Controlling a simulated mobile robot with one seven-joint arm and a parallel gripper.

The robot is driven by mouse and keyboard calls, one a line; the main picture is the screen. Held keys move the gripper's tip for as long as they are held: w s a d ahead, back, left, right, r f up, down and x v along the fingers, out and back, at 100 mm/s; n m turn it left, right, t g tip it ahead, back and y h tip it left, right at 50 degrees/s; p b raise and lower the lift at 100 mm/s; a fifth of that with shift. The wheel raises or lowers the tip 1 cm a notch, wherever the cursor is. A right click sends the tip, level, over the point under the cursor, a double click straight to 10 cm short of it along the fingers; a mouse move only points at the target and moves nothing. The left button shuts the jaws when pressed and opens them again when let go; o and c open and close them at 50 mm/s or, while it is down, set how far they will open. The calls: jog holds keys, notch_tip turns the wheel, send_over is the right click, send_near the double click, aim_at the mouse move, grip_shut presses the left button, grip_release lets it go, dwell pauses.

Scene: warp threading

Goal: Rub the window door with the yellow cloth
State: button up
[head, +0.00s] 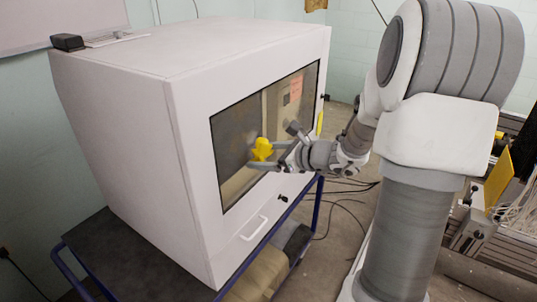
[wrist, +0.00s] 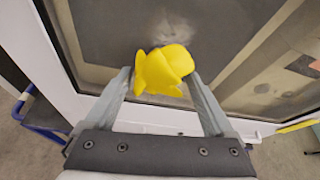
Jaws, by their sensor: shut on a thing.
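The window door is a dark glass pane (head: 238,130) in the white front of a large box-shaped cabinet. The glass also fills the upper part of the wrist view (wrist: 100,30), with a hazy patch just beyond the cloth. The yellow cloth (head: 262,150) is a crumpled bunch held between the fingertips of my gripper (head: 272,157). In the wrist view the cloth (wrist: 165,70) sits between the two grey fingers, which are shut on it. The cloth is at or very close to the glass, near its middle; I cannot tell whether it touches.
The white cabinet (head: 130,90) stands on a cart with a dark top (head: 110,250) and blue rails. A white handle (head: 253,228) sits below the window. Cables (head: 345,190) lie on the floor. Metal equipment (head: 480,225) stands at the right.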

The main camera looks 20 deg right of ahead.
aim_at(265, 151)
jog(key=shift+s+a, duration=0.5)
jog(key=shift+a, duration=0.3)
jog(key=shift+r+p, duration=0.75)
jog(key=shift+r, duration=0.55)
jog(key=shift+w+d+f+p, duration=0.1)
jog(key=shift+w+d+p, duration=0.15)
jog(key=shift+w+d, duration=0.95)
jog(key=shift+w+d+r+p, duration=0.1)
jog(key=shift+w+d+p, duration=0.15)
jog(key=shift+w+d, duration=1)
jog(key=shift+w+d+f+p, duration=0.1)
jog(key=shift+w+d+p, duration=0.25)
jog(key=shift+d, duration=1.6)
jog(key=shift+s+a+b, duration=0.8)
jog(key=shift+s+a, duration=0.15)
jog(key=shift+a, duration=0.5)
jog(key=shift+s+a+b, duration=0.75)
jog(key=shift+s+a, duration=0.15)
jog(key=shift+a, duration=0.6)
jog(key=shift+s+a+b, duration=0.8)
jog(key=shift+s+a, duration=0.15)
jog(key=shift+a, duration=0.5)
jog(key=shift+s+d, duration=0.1)
jog(key=shift+s+d, duration=0.55)
jog(key=shift+s, duration=0.25)
jog(key=shift+s+d, duration=0.5)
jog(key=shift+s, duration=0.3)
jog(key=shift+s+d, duration=0.55)
jog(key=shift+s, duration=0.25)
